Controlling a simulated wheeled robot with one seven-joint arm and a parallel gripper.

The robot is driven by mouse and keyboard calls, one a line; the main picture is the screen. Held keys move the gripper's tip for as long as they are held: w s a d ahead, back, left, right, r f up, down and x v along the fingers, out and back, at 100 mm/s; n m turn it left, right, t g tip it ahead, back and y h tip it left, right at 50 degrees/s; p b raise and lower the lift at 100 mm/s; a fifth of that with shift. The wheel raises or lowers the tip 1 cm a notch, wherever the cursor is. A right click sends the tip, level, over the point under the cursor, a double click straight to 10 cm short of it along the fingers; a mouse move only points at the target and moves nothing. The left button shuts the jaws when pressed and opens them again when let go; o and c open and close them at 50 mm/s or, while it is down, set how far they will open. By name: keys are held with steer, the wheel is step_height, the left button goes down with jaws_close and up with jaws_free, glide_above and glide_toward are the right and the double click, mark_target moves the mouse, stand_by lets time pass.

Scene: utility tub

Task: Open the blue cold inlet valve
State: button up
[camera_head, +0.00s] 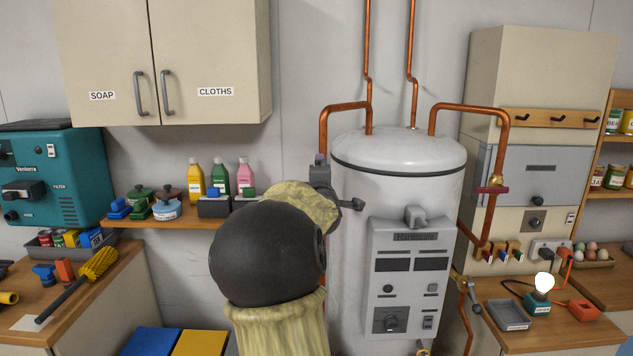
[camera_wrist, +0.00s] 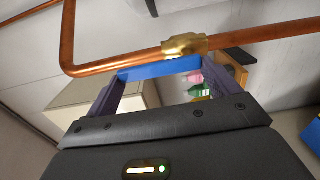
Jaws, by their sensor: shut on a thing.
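The blue valve handle (camera_wrist: 158,70) is a flat bar in the wrist view, just below a brass valve body (camera_wrist: 184,45) on a copper pipe. My gripper (camera_wrist: 155,74) is shut on this handle, with one purple finger at each end of the bar. The bar looks roughly in line with the pipe in this view. In the head view my dark, rounded arm covers the lower part of the left copper pipe (camera_head: 343,107), and the blue handle is hidden there.
A white water heater (camera_head: 398,185) stands right of my arm, with a red-handled valve (camera_head: 491,190) on its right pipe. Left of my arm is a shelf (camera_head: 170,223) with bottles and jars, below a wall cabinet (camera_head: 165,60). Counters hold tools at both sides.

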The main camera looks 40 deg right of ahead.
steer(key=shift+r, duration=0.1)
steer(key=o, duration=1.2)
steer(key=shift+d, duration=0.1)
steer(key=shift+c, duration=0.2)
steer(key=v, duration=1.7)
steer(key=shift+s, duration=0.2)
steer(key=shift+w, duration=0.1)
